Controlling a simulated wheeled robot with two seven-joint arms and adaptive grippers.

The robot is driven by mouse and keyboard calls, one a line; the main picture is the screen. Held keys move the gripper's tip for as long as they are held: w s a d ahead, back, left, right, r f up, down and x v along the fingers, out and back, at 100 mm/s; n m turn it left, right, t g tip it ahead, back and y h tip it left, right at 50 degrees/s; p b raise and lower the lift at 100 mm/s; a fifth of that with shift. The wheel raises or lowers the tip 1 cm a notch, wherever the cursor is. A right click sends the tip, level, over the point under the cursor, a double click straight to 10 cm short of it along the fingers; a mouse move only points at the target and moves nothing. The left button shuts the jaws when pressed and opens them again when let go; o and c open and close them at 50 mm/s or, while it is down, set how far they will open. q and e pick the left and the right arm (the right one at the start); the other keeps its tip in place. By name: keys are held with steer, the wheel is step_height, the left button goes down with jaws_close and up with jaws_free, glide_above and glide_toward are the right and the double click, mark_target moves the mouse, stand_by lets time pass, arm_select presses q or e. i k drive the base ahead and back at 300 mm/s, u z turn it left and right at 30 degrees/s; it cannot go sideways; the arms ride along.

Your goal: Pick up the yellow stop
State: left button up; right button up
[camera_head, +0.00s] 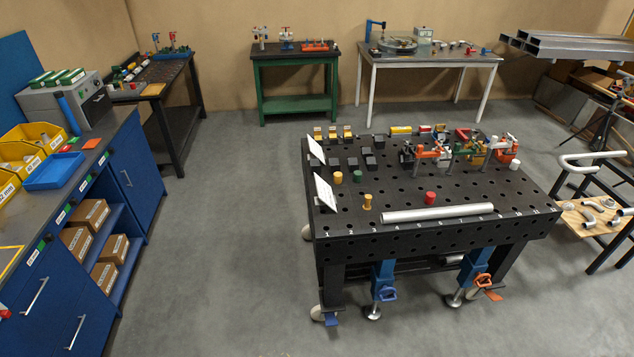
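A short yellow cylinder (338,177) stands on the black perforated table (400,220), left of a similar green cylinder (357,176). A red cylinder (430,197) stands behind the pipe. Two or more yellow pieces (333,133) also sit at the table's back left. I cannot tell from looks alone which yellow piece is the stop. Neither of my grippers is in view.
Red and green clamps (430,152) crowd the table's back right. Black blocks (352,163) and white cards (325,191) are at its left. A blue cabinet (130,175) stands at the left and a pipe rack (592,162) at the right.

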mark_target(338, 176)
steer(key=u, duration=0.85)
steer(key=i, duration=2.2)
